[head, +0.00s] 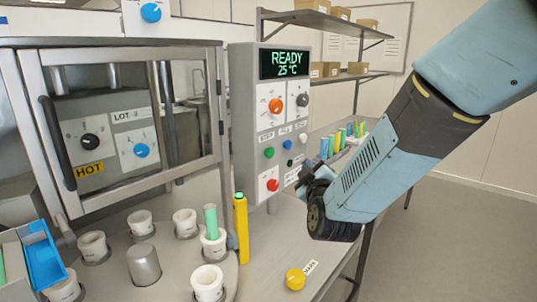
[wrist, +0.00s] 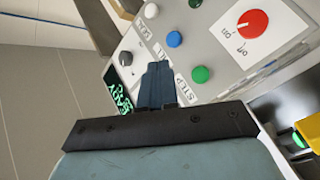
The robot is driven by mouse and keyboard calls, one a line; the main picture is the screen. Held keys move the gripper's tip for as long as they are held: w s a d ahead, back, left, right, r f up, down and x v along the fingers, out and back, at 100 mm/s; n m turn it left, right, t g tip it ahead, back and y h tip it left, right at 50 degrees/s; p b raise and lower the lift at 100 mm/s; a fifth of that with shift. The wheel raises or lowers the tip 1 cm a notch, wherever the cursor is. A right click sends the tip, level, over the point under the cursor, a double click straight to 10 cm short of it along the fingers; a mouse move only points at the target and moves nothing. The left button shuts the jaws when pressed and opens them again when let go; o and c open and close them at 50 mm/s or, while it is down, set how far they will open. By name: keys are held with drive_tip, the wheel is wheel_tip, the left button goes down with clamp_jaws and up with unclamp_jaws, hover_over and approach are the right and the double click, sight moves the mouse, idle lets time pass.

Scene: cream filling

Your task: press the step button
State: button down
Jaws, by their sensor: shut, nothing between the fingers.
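The grey control panel (head: 243,110) stands in the middle of the head view, its display reading READY 25 °C. The green button (head: 269,152) sits left in a row with a blue button (head: 287,145) and a white button (head: 303,138). In the wrist view, the green button (wrist: 201,74) lies beside a label that reads STEP (wrist: 181,82). My gripper (head: 303,182) is shut and empty, near the panel's lower right side. In the wrist view, my fingertips (wrist: 158,66) point at the panel, beside the green button. I cannot tell the gap to the panel's face.
A red knob (head: 272,185) sits low on the panel; an orange knob (head: 275,105) and a grey knob (head: 302,100) sit higher. A yellow button (head: 295,279) is on the table in front.

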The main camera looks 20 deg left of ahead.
drive_tip(key=w+a, duration=0.3)
drive_tip(key=a, duration=0.5)
drive_tip(key=shift+w, duration=0.2)
drive_tip(key=shift+a, duration=0.2)
idle(2.0)
drive_tip(key=shift+a, duration=0.25)
drive_tip(key=shift+w+a, duration=0.15)
drive_tip(key=shift+a, duration=0.35)
idle(1.0)
drive_tip(key=shift+d, duration=0.1)
drive_tip(key=shift+s+d, duration=0.35)
drive_tip(key=shift+d, duration=0.45)
drive_tip(key=shift+s+d, duration=0.3)
drive_tip(key=shift+d, duration=0.45)
drive_tip(key=shift+s+d, duration=0.35)
drive_tip(key=shift+d, duration=0.45)
drive_tip(key=shift+s+d, duration=0.3)
drive_tip(key=shift+d, duration=0.45)
